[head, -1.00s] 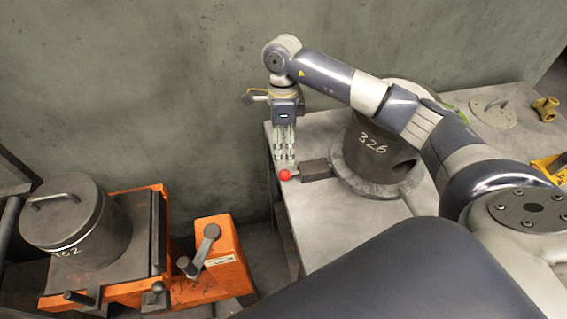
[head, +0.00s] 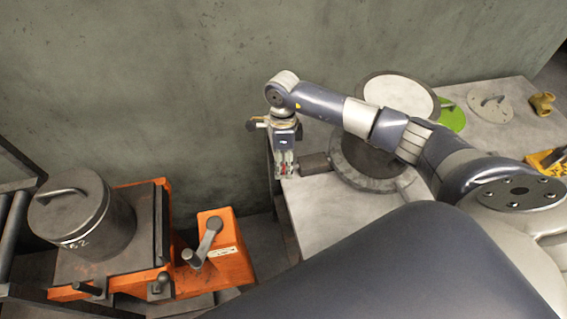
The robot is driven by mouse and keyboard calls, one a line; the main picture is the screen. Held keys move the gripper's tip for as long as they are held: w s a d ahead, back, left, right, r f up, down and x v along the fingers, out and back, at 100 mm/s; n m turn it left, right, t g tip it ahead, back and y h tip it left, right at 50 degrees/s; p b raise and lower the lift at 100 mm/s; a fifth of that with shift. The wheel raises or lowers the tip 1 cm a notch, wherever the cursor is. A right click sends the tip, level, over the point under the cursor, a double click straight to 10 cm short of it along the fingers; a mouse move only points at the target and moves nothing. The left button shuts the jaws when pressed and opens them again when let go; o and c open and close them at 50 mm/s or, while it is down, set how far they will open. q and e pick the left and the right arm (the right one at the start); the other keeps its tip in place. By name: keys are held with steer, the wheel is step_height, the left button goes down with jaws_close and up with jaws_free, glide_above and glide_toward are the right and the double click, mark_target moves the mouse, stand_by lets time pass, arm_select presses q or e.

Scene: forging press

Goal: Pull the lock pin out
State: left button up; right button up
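The lock pin's red knob (head: 284,169) shows only as small red patches between the fingers of my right gripper (head: 285,172). The gripper points down around the knob, at the left end of a dark block (head: 314,164). The fingers hide most of the knob and the pin's shaft, and I cannot tell whether they are closed on it. The block joins the flange of a dark round housing (head: 370,185) on the table, partly hidden by my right arm. My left gripper is not in view.
An orange stand (head: 222,268) with a crank stands at lower left, beside a lidded dark pot (head: 85,220). A grey table (head: 325,215) carries a green disc (head: 452,116), a round plate (head: 490,108) and a brass fitting (head: 542,103). A wall (head: 180,90) stands behind.

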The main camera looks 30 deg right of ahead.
jaws_close()
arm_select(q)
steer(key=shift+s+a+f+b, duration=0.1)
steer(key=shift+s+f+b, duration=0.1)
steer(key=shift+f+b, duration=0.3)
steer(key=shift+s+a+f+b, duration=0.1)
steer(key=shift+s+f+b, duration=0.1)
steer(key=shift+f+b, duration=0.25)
arm_select(e)
steer(key=a, duration=0.3)
steer(key=shift+w+a+r, duration=0.1)
steer(key=shift+w+a, duration=0.1)
steer(key=shift+w, duration=0.2)
steer(key=o, duration=0.7)
jaws_free()
steer(key=shift+o, duration=1)
steer(key=shift+a, duration=0.1)
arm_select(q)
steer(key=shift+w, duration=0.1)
arm_select(e)
step_height(320, 180, up, 12)
steer(key=w+d, duration=0.1)
steer(key=w, duration=0.1)
steer(key=shift+f, duration=0.25)
